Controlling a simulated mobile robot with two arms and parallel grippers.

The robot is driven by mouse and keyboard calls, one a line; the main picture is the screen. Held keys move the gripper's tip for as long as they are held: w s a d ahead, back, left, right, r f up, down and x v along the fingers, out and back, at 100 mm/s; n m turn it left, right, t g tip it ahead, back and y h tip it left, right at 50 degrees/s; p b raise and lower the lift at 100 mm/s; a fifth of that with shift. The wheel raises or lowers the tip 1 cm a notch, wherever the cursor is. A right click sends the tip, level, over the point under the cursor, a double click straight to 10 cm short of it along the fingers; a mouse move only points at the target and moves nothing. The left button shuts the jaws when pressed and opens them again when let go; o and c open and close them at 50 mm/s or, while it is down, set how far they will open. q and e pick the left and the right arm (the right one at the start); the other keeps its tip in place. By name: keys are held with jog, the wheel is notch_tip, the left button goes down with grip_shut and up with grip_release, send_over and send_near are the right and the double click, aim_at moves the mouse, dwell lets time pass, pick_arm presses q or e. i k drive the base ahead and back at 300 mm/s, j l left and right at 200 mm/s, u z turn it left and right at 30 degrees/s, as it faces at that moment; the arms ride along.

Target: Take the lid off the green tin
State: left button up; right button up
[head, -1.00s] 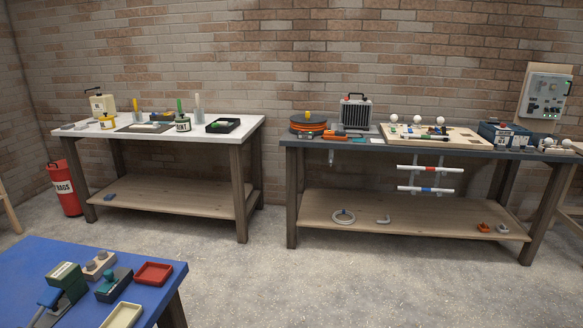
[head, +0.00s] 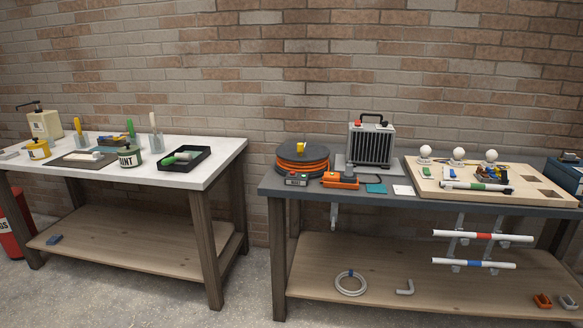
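A small dark green tin (head: 129,157) with a pale label reading partly "INT" stands upright on the white-topped table (head: 205,173) at the left. Its top looks closed, but it is too small to tell the lid apart clearly. A yellow tin (head: 38,149) with a pale label stands further left on the same table. Neither of my grippers shows in the head view.
A black tray (head: 182,159) with rollers is right of the green tin, and a dark mat (head: 84,159) lies left of it. Brush cups (head: 156,143) stand behind. A grey workbench (head: 330,194) with an orange cable reel (head: 302,160) is at the right. Floor shows between the tables.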

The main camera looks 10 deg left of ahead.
aim_at(128, 148)
jog(key=i+j+u, duration=0.1)
jog(key=i+u, duration=0.35)
jog(key=i+l+u, duration=0.15)
jog(key=i+u, duration=0.25)
jog(key=i, duration=0.2)
jog(key=i+l+u, duration=0.25)
jog(key=i+u, duration=0.2)
jog(key=i, duration=0.1)
